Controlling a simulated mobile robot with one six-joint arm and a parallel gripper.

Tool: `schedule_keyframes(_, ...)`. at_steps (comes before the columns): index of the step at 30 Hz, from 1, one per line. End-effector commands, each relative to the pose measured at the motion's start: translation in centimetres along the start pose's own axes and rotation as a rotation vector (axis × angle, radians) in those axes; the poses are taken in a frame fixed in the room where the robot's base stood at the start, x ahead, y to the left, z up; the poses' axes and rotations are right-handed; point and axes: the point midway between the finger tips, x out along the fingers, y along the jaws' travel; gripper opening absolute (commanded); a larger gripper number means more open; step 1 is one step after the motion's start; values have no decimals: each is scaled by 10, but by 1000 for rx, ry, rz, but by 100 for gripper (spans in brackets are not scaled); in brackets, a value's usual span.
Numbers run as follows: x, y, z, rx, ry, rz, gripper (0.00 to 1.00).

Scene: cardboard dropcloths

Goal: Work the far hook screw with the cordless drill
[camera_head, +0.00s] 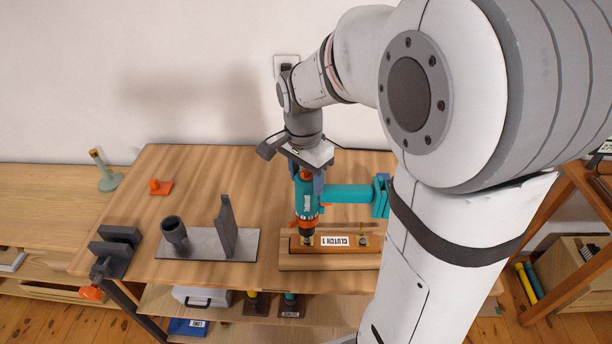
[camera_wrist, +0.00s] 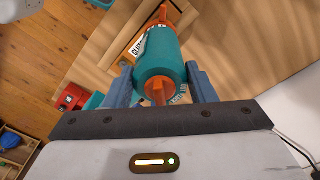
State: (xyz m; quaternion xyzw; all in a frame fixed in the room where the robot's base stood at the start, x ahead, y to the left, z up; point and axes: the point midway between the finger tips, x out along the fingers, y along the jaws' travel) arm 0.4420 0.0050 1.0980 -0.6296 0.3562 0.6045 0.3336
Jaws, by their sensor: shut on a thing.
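The teal and orange cordless drill (camera_head: 307,200) points nose down, its handle and battery reaching right. My gripper (camera_head: 306,174) is shut on the drill body from above; in the wrist view the blue-grey fingers of my gripper (camera_wrist: 160,88) stand on both sides of the drill (camera_wrist: 160,62). The drill's tip is over the left end of a wooden block (camera_head: 287,262) labelled "CLUTCH 1" (camera_head: 335,241). A small brass-coloured screw (camera_head: 362,240) shows near the block's right end. A fitting under the drill tip is mostly hidden, and I cannot tell whether the tip touches it.
A grey plate (camera_head: 196,246) with a round cup and an upright fin stands left of the block. A grey clamp (camera_head: 115,250) sits at the table's left edge. An orange piece (camera_head: 160,187) lies farther back. The wall is behind; the tabletop (camera_head: 190,165) at back left is mostly clear.

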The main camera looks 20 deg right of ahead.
Motion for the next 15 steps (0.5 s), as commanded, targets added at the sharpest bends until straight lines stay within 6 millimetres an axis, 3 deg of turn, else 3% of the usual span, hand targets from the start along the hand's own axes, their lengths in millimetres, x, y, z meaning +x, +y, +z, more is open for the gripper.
schedule_keyframes(15,-9,0,-1,0,3,-3,23)
